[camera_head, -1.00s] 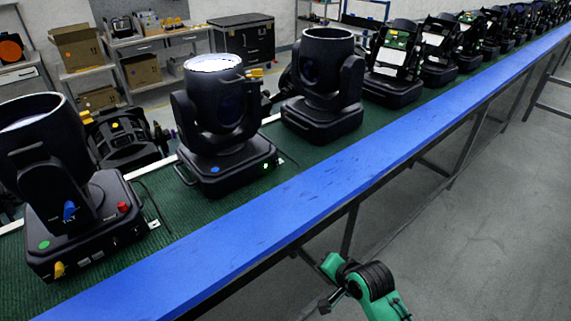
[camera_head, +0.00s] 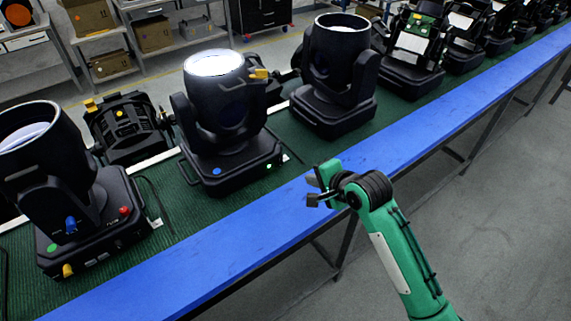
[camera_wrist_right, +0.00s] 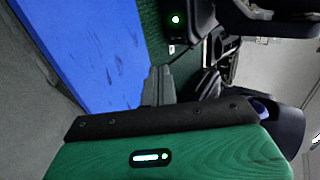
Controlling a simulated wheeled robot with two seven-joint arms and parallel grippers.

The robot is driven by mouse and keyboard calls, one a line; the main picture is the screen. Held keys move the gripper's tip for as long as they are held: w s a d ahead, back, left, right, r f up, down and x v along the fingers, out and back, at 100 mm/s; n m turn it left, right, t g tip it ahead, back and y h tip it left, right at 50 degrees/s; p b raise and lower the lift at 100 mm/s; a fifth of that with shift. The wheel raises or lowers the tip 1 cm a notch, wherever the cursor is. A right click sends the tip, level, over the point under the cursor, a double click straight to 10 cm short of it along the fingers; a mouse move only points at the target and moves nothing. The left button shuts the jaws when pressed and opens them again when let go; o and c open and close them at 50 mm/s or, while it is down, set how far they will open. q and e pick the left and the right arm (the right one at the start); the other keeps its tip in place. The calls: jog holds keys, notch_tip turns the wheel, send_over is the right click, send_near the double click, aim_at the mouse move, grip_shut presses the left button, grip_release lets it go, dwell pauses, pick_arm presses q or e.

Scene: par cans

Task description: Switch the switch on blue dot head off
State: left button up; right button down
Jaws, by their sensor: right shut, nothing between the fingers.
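The blue dot head (camera_head: 228,120) is a black moving-head lamp on the green-topped bench, its top lens glowing white. Its blue dot (camera_head: 217,171) is on the front of the base, and a small green light (camera_head: 268,166) glows near the base's right corner. In the right wrist view that green light (camera_wrist_right: 176,19) shows on the dark base, with a small switch-like part below it. My right gripper (camera_head: 312,190) is shut and empty over the blue bench edge, to the right of the base and apart from it. It also shows in the right wrist view (camera_wrist_right: 158,82). My left gripper is out of view.
A green dot head (camera_head: 75,205) with blue, red and yellow knobs stands at left. Another head (camera_head: 335,75) stands to the right, with a row of opened heads behind. The blue bench edge (camera_head: 420,120) is clear except under my right gripper.

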aim_at(280, 162)
jog(key=p+x, duration=0.1)
jog(key=x, duration=0.3)
jog(key=p+x, duration=0.1)
jog(key=x, duration=0.3)
jog(key=r+p+x, duration=0.1)
jog(key=p+x, duration=0.1)
jog(key=x, duration=0.2)
jog(key=shift+w+a, duration=0.2)
jog(key=shift+w, duration=0.15)
jog(key=shift+w+a+f, duration=0.25)
jog(key=shift+w+a, duration=0.25)
jog(key=shift+w, duration=0.25)
jog(key=shift+a+f, duration=0.15)
jog(key=shift+f, duration=0.1)
jog(key=shift+r, duration=0.2)
